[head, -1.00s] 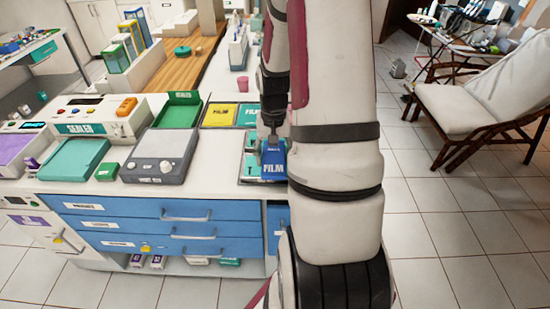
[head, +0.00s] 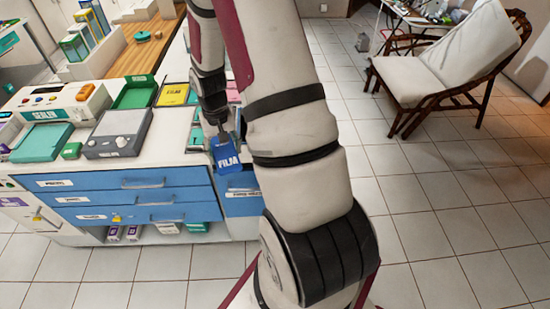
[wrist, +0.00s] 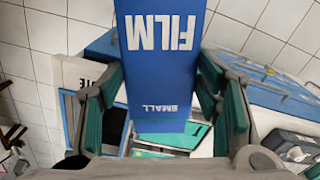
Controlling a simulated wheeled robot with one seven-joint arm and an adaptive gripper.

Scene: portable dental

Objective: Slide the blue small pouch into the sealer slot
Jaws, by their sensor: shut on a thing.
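The blue small pouch (head: 227,155), marked FILM, hangs from my gripper (head: 222,134) in front of the counter's right end. In the wrist view the pouch (wrist: 160,70) fills the upper middle, with FILM and SMALL upside down, between the green-padded fingers of my gripper (wrist: 160,108). My gripper is shut on it. The sealer (head: 60,101), a pale box with a green SEALER label and an orange part on top, stands on the counter at the left of the head view, well away from the pouch. I cannot make out its slot.
A grey device (head: 117,132) with a white knob stands between the sealer and my arm. Blue drawers (head: 140,200) front the counter. A reclining chair (head: 440,70) stands at the right; tiled floor is open.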

